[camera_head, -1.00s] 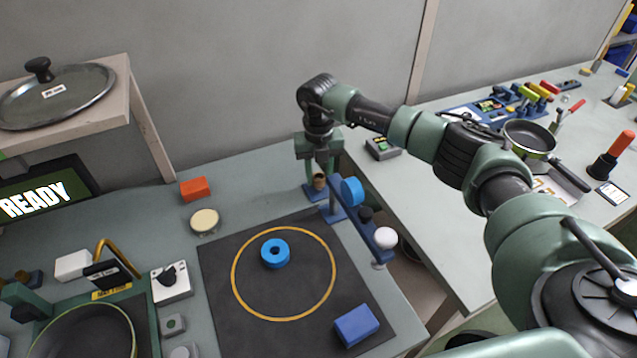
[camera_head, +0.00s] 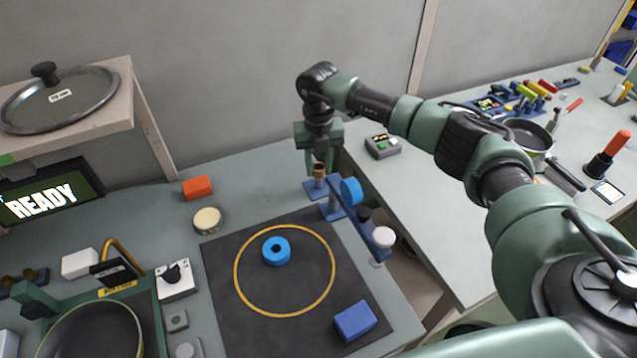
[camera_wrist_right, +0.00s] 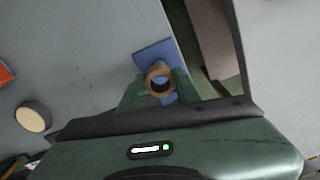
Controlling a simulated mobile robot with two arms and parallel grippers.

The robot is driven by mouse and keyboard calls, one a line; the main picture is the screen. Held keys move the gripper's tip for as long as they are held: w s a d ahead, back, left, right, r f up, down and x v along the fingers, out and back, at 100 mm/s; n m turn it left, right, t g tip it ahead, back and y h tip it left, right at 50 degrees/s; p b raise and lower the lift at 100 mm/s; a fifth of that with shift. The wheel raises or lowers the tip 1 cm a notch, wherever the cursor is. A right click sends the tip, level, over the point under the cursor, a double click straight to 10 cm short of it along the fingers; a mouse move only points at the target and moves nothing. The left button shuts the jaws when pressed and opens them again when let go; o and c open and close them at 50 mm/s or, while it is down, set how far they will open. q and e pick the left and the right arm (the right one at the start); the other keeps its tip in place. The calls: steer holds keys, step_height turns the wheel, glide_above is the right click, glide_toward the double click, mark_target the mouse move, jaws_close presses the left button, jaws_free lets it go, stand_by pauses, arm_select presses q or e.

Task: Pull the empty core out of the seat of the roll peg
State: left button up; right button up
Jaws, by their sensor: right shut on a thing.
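The empty core (camera_head: 319,171) is a short brown cardboard tube near the table's back right edge. In the right wrist view the core (camera_wrist_right: 160,73) shows as a tan ring with a dark hollow middle. My right gripper (camera_head: 319,167) points down and is shut on the core, one green finger on each side. The roll peg's blue base (camera_head: 315,188) stands on the table just below; it also shows behind the core in the right wrist view (camera_wrist_right: 152,54). I cannot tell whether the core's lower end is clear of the seat. My left gripper is not in view.
A blue bar with a blue roll (camera_head: 351,191) and a white knob (camera_head: 382,237) stands close in front of the gripper. An orange block (camera_head: 198,187) lies left.

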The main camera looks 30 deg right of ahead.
step_height(320, 180, up, 8)
steer(key=p, duration=0.5)
steer(key=shift+f, duration=0.25)
steer(key=shift+a, duration=0.1)
